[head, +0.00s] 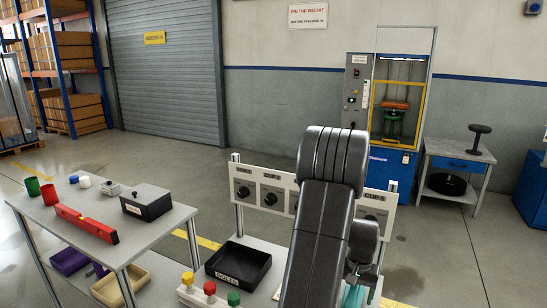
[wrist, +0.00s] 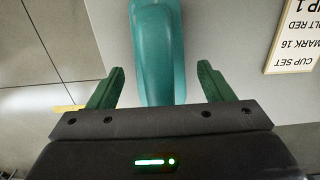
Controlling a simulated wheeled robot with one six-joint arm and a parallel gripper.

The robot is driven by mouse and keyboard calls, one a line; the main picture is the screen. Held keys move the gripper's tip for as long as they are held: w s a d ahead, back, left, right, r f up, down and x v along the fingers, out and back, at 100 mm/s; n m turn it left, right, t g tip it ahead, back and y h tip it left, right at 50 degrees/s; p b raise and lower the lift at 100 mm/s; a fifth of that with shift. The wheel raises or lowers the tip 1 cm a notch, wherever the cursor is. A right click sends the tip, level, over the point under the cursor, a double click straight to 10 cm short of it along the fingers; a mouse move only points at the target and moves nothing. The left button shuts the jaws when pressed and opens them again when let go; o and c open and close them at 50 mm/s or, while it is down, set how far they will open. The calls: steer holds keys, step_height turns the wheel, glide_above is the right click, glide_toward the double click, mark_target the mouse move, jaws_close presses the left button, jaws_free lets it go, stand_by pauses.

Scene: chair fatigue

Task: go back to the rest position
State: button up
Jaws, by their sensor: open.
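My gripper (wrist: 160,85) shows in the wrist view with its two green fingers spread apart. A smooth teal object (wrist: 157,45) lies in the gap ahead of the fingers, with clear space on both sides, so they do not grip it. A teal piece (head: 354,296) also shows at the bottom of the head view, beside my dark arm. My raised arm fills the lower middle of the head view and hides my gripper there. A printed card (wrist: 292,38) with "cup set" text lies at the right of the wrist view.
A panel with dials (head: 270,196) stands behind my arm. A black bolts tray (head: 238,268) and coloured-top pieces (head: 209,288) are left of it. A side table (head: 160,222) holds a red level (head: 87,223) and black box (head: 146,203). A test machine (head: 395,110) stands behind.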

steer(key=shift+s+r, duration=0.1)
steer(key=shift+r, duration=1.2)
